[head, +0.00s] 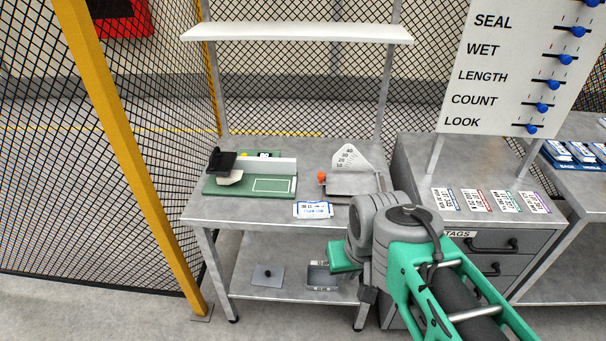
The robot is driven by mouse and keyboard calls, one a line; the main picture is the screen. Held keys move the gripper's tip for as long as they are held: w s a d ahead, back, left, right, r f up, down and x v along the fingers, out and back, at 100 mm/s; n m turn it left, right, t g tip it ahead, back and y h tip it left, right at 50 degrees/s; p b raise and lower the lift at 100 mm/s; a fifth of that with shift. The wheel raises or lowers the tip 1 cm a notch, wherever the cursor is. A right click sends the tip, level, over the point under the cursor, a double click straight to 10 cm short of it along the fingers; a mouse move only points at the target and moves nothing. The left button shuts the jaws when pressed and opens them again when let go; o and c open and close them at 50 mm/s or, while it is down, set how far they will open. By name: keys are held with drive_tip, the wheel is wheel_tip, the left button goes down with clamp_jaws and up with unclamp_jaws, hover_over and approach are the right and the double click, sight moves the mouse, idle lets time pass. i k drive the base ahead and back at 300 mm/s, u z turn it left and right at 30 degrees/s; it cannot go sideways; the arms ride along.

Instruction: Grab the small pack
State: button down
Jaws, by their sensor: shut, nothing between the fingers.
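A small white pack with blue edges and dark print (313,210) lies flat at the front edge of the grey bench (255,214). My arm reaches in from the lower right, and its green and grey wrist is in front of the bench's right front corner. My gripper (347,257) shows only in part at the wrist, to the right of and below the pack in the picture. It is shut and empty, apart from the pack. Its fingertips are hard to make out.
A green board with a black device (250,182) and a dial scale (349,174) stand behind the pack. A drawer unit with tags (476,200) and a slider panel (520,65) are right. Blue-white packs (570,152) lie far right. A yellow post (130,150) and mesh fence bound the left.

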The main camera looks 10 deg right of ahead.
sight(303, 210)
drive_tip(key=k, duration=0.55)
drive_tip(key=u, duration=0.6)
drive_tip(key=i, duration=0.45)
drive_tip(key=u, duration=0.8)
drive_tip(key=i, duration=1.7)
drive_tip(key=z, duration=0.4)
